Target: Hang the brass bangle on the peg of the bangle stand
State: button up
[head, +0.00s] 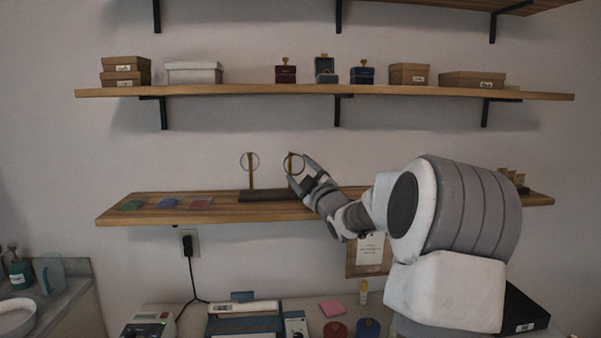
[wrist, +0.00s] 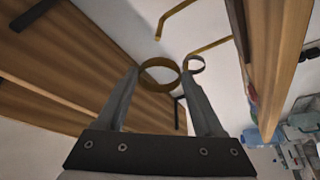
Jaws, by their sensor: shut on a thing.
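My gripper (wrist: 162,76) is shut on the brass bangle (wrist: 160,88), a plain gold-brown ring held between the fingertips. In the head view the gripper (head: 299,172) is at the right post of the bangle stand (head: 268,196), and the bangle overlaps that post. In the wrist view one bent brass peg (wrist: 177,16) ends above the bangle in the picture, with a gap between them. A second peg (wrist: 215,46) has a smaller-looking ring (wrist: 197,65) at its end. In the head view a ring (head: 257,161) is at the left post.
The stand is on the lower wooden shelf (head: 180,210), with several coloured flat pieces (head: 166,203) at left. The upper shelf (head: 220,92) above carries boxes. A counter below holds several devices. The wall between the shelves is clear at left.

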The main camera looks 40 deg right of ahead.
jog(key=w+d+f+p, duration=0.1)
jog(key=w+d+p, duration=0.5)
jog(key=w, duration=0.4)
jog(key=shift+w+p, duration=0.15)
jog(key=shift+p, duration=0.65)
jog(key=shift+d, duration=0.15)
dwell(0.3)
jog(key=o, duration=1.3)
jog(key=shift+o, duration=0.2)
jog(key=b+v, duration=0.4)
jog(key=v, duration=1.3)
jog(key=shift+s, duration=0.25)
